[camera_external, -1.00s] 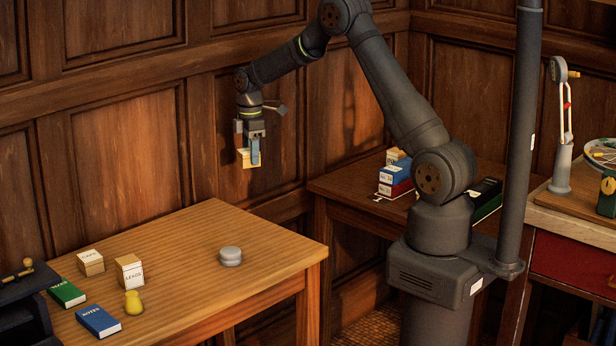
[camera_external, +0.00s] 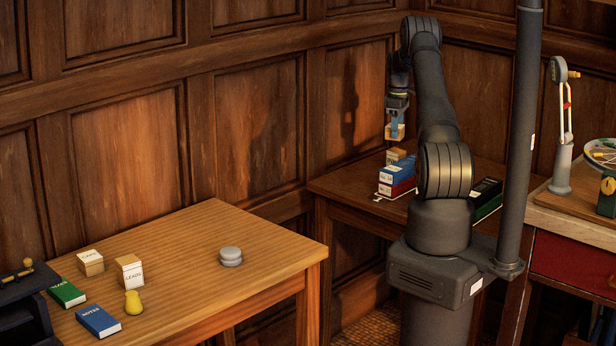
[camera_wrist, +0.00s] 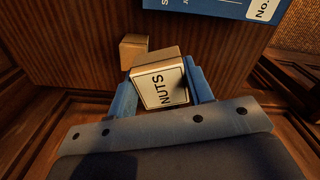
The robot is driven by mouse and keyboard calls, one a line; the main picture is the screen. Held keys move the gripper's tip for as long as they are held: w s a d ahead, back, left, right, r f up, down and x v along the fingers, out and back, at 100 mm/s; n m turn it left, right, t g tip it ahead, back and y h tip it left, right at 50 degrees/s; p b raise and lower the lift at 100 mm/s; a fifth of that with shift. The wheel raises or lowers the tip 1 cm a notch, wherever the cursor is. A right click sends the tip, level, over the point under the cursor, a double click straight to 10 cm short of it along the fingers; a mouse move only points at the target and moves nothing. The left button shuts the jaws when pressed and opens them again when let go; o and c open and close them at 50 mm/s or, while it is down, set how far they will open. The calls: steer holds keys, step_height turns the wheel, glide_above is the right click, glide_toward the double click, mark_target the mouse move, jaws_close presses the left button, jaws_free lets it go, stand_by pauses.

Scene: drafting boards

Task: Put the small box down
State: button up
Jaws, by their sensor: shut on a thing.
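The small box (camera_wrist: 162,84), tan with a white label reading "NUTS", is between the blue fingers of my gripper (camera_wrist: 163,95) in the wrist view. In the external view my gripper (camera_external: 396,128) is shut on the small box (camera_external: 395,132), in the air above the back dark table (camera_external: 345,187). Below it on that table is another small tan box (camera_external: 396,155), which also shows in the wrist view (camera_wrist: 133,50) beyond the held box. The two boxes look close in the wrist view, but I cannot tell the height gap.
A blue box (camera_external: 396,173) sits on a red box (camera_external: 396,188) on the dark table. The front wooden table (camera_external: 190,255) holds boxes labelled "CAPS" (camera_external: 90,263) and "LEADS" (camera_external: 130,273), books, a yellow weight (camera_external: 133,303) and a grey disc (camera_external: 230,256).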

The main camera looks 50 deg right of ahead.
steer(key=s+d+f+m, duration=0.1)
steer(key=s+d+m, duration=0.3)
steer(key=s+d, duration=1.4)
steer(key=w+f, duration=0.2)
steer(key=w, duration=0.1)
steer(key=w+a+f, duration=0.1)
steer(key=w+f, duration=0.1)
steer(key=w, duration=0.2)
steer(key=w+f, duration=0.3)
steer(key=shift+w+a, duration=0.15)
steer(key=shift+a, duration=0.1)
steer(key=shift+f, duration=2.1)
steer(key=shift+f, duration=0.15)
steer(key=o, duration=1)
